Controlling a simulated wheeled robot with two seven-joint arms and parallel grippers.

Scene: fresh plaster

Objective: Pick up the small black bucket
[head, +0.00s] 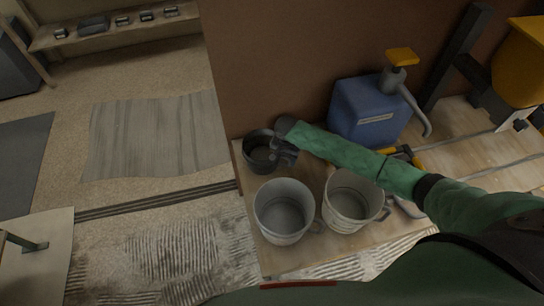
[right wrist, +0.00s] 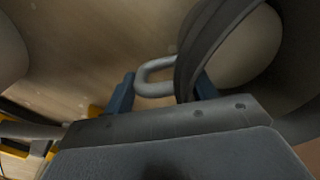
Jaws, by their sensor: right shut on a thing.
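The small black bucket (head: 258,160) stands upright at the left end of the wooden bench top. My right gripper (head: 283,152) reaches across from the right and is at the bucket's right side, shut on it. In the right wrist view the bucket's dark curved wall (right wrist: 205,40) and a grey loop handle (right wrist: 152,78) lie between the blue fingers (right wrist: 163,92). The exact contact is partly hidden. My left gripper is in neither view.
Two pale metal buckets (head: 283,212) (head: 350,205) stand in front, close to my forearm. A blue jug (head: 366,112) with a yellow-topped pump stands behind my arm, against the brown wall (head: 290,60). The bench's left edge is close to the black bucket.

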